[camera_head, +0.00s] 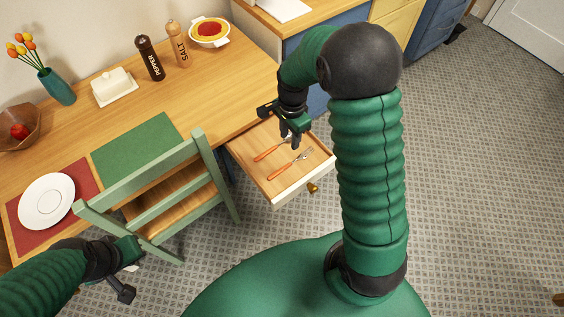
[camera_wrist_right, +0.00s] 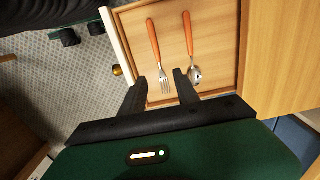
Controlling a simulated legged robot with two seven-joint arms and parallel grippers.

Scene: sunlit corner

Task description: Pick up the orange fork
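The orange fork (camera_head: 290,164) lies in the open drawer (camera_head: 262,176), with an orange handle and metal tines. In the right wrist view the fork (camera_wrist_right: 154,42) has its tines toward my gripper. An orange-handled spoon (camera_head: 268,152) lies beside it, and its bowl shows in the right wrist view (camera_wrist_right: 194,75). My right gripper (camera_head: 290,138) is over the back of the drawer. Its fingers (camera_wrist_right: 160,88) are open, with the fork's tines showing between the tips; no grip is visible. My left gripper (camera_head: 125,279) is low at the left by the chair, apparently open and empty.
The wooden table (camera_head: 225,90) stands left of and behind the drawer. A green chair (camera_head: 165,185) stands close to the drawer's left. A plate (camera_head: 47,200), butter dish (camera_head: 114,87), pepper mill (camera_head: 150,58), salt mill (camera_head: 178,44) and pie (camera_head: 209,31) are on the table.

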